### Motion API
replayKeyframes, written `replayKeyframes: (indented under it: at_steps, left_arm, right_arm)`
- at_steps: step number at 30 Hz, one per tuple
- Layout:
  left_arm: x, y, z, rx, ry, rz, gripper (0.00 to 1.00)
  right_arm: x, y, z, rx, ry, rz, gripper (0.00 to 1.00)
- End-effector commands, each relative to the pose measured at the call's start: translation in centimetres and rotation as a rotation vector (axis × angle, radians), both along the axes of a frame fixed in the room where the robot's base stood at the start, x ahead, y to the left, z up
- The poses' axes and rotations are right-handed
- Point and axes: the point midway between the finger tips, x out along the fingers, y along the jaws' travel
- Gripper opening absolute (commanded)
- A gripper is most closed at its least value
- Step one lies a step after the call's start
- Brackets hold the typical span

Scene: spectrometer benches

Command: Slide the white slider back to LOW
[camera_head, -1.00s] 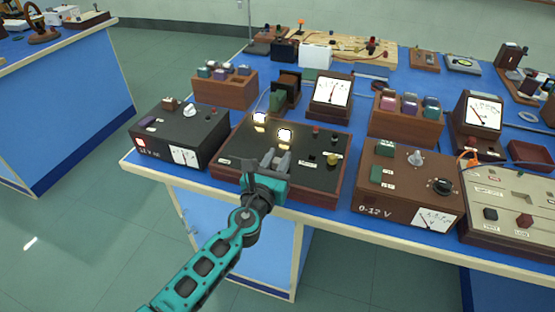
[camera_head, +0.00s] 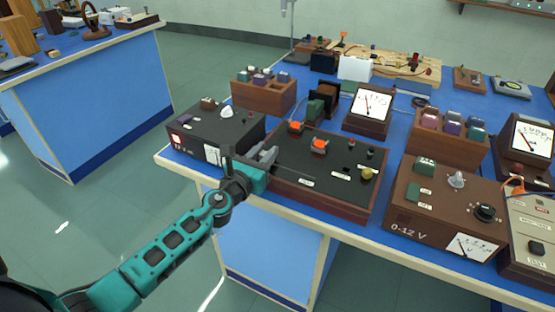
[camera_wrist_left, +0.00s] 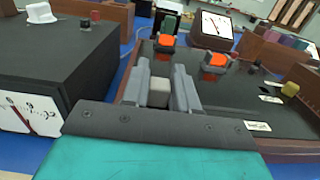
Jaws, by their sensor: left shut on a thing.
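The black-topped lamp panel (camera_head: 330,176) in a brown wooden case stands at the front of the blue bench. My left gripper (camera_head: 267,156) is at the left end of this panel. In the left wrist view, its grey fingers (camera_wrist_left: 159,88) are shut around a small pale block, the white slider (camera_wrist_left: 159,97). A thin slot line runs right from the fingers in the head view. The slider's base and the LOW mark are hidden or too small to read. My right gripper is not in view.
A black supply box (camera_head: 212,132) stands close to the left of the gripper. A brown 0-12 V supply (camera_head: 446,208) stands to the right. A wooden rack (camera_head: 262,94) and a meter (camera_head: 369,108) are behind. Open floor lies in front of the bench.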

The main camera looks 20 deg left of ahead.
Motion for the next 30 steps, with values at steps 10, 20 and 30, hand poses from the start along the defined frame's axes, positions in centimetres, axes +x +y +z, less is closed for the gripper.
replayKeyframes:
  at_steps: [10, 20, 30]
  left_arm:
    - [0.0, 0.6, 0.0, 0.004, 0.001, 0.013, 0.37]
    - [0.0, 0.4, 0.0, 0.003, 0.001, 0.009, 0.49]
    - [-3.4, 0.5, -0.2, 0.003, 0.004, 0.007, 0.49]
  right_arm:
    - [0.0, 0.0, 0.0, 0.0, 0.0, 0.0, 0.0]
    - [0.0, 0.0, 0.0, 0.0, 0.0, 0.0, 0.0]
    - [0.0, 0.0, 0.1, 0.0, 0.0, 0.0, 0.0]
